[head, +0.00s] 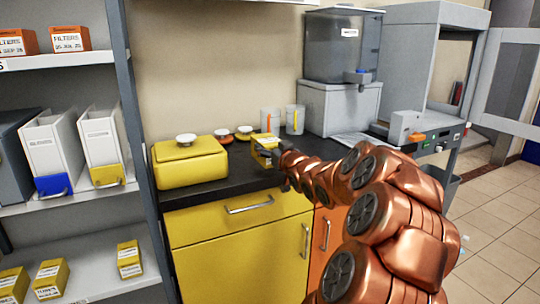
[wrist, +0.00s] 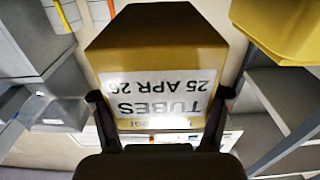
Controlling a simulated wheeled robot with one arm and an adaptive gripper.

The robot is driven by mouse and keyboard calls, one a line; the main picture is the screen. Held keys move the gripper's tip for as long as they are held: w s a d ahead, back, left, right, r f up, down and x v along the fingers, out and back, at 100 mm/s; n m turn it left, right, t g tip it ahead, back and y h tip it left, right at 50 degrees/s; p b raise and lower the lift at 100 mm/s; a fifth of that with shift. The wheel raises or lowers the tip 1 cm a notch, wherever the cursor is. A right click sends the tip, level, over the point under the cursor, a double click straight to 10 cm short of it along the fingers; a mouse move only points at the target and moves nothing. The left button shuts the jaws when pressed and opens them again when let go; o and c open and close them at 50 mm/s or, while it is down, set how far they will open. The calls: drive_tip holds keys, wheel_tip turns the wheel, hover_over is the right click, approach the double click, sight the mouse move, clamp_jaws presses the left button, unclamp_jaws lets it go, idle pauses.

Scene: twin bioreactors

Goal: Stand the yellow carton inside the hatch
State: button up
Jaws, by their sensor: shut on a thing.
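My gripper (wrist: 160,98) is shut on a yellow carton (wrist: 158,55) with a white label that reads TUBES 25 APR 26, upside down in the wrist view. In the head view the carton (head: 264,150) is at the end of my copper-coloured arm, over the dark counter's middle; I cannot tell whether it touches the counter. My arm hides part of the gripper there. A grey open-fronted cabinet (head: 408,14) at the upper right, with its door (head: 508,78) swung open to the right, looks like the hatch. Its inside shows partly and looks mostly empty.
A yellow bin (head: 190,163) stands on the counter (head: 240,185) at left. A grey dispenser (head: 342,48) stands on a box at the back, beside two cups. Shelves with cartons and binders fill the left.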

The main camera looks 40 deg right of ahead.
drive_tip(key=shift+w+d+f, duration=0.1)
drive_tip(key=shift+w+d, duration=0.45)
drive_tip(key=shift+w, duration=0.15)
drive_tip(key=shift+f, duration=1.55)
drive_tip(key=shift+b, duration=0.3)
drive_tip(key=o, duration=1.4)
drive_tip(key=shift+f, duration=0.1)
drive_tip(key=shift+f, duration=0.1)
drive_tip(key=shift+s+b, duration=0.15)
drive_tip(key=shift+b, duration=0.2)
drive_tip(key=shift+p+v, duration=0.55)
drive_tip(key=shift+v, duration=3.3)
drive_tip(key=shift+a, duration=0.1)
